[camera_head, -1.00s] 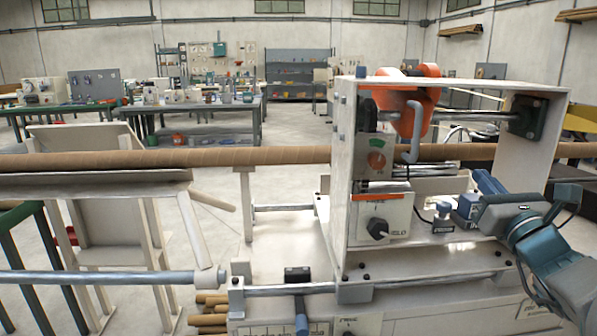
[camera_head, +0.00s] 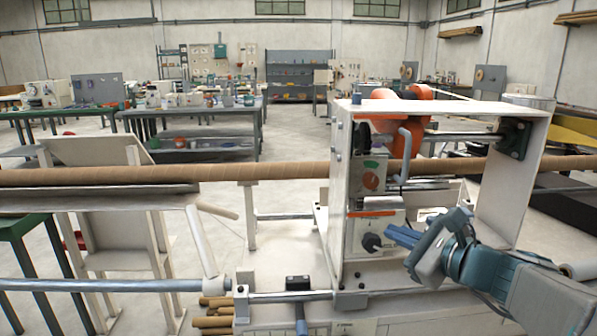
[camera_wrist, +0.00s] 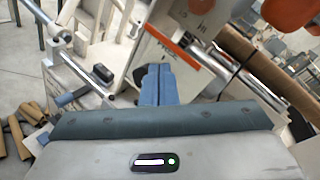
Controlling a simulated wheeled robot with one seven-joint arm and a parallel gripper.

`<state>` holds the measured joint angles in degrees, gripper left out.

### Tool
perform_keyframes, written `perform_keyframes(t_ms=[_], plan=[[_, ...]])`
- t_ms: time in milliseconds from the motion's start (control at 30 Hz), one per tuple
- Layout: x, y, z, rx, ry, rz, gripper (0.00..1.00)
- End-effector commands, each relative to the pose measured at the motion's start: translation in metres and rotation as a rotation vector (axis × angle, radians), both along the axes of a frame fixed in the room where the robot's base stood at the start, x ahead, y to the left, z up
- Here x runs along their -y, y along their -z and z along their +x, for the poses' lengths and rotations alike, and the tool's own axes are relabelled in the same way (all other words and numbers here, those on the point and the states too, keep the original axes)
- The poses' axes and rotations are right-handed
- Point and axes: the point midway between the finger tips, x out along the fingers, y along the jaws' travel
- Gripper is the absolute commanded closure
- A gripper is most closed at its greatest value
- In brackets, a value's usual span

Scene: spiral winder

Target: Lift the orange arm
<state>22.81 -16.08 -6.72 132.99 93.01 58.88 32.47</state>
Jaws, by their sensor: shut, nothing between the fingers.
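The orange arm (camera_head: 404,128) is in the upper part of the white machine frame, above the long brown tube, with a bent grey handle (camera_head: 405,150) hanging down at its front. In the wrist view an orange part (camera_wrist: 290,14) shows at the top right, cut off by the edge. My gripper (camera_head: 391,234) is in front of the machine, below the orange arm and close to the black knob on the control panel. Its blue fingers are together and empty. They also show in the wrist view (camera_wrist: 157,80), pointing toward the panel. I cannot tell whether they touch the panel.
The control panel (camera_head: 376,228) carries a black knob (camera_head: 371,242). A dial plate (camera_head: 371,172) sits above it. The brown tube (camera_head: 150,174) runs across the machine. A grey rail with a black clamp (camera_head: 297,283) is at the lower front. Floor is open at the back left.

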Motion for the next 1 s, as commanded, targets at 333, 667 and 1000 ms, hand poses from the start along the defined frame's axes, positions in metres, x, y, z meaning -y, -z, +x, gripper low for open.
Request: perform_keyframes(t_ms=[333, 667, 1000], plan=[[-0.075, 0.033, -0.077, -0.070, -0.533, -0.725, 1.00], [-0.061, 0.044, -0.143, 0.010, -1.078, -1.408, 1.00], [-0.031, 0.034, -0.161, 0.105, -1.406, -1.803, 1.00]])
